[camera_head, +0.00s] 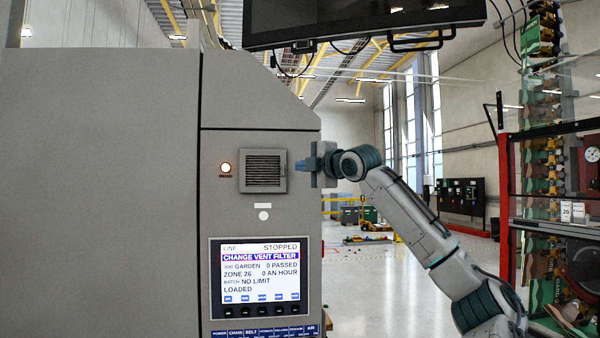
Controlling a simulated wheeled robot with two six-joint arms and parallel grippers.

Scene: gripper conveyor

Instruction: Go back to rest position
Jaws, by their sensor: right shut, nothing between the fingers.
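My right arm reaches in from the lower right. My right gripper (301,166) is shut and empty, pointing left. It is just right of the square slatted vent (263,171) on the grey machine cabinet, and I cannot tell whether it touches the cabinet. The vent cover sits flat in its frame. My left gripper is not in view.
The grey cabinet (100,180) fills the left side. A dark monitor (360,18) hangs overhead. A red-framed machine with a glass front (556,170) stands at the right. Open floor (365,290) lies between, with a yellow pallet truck (376,226) far back.

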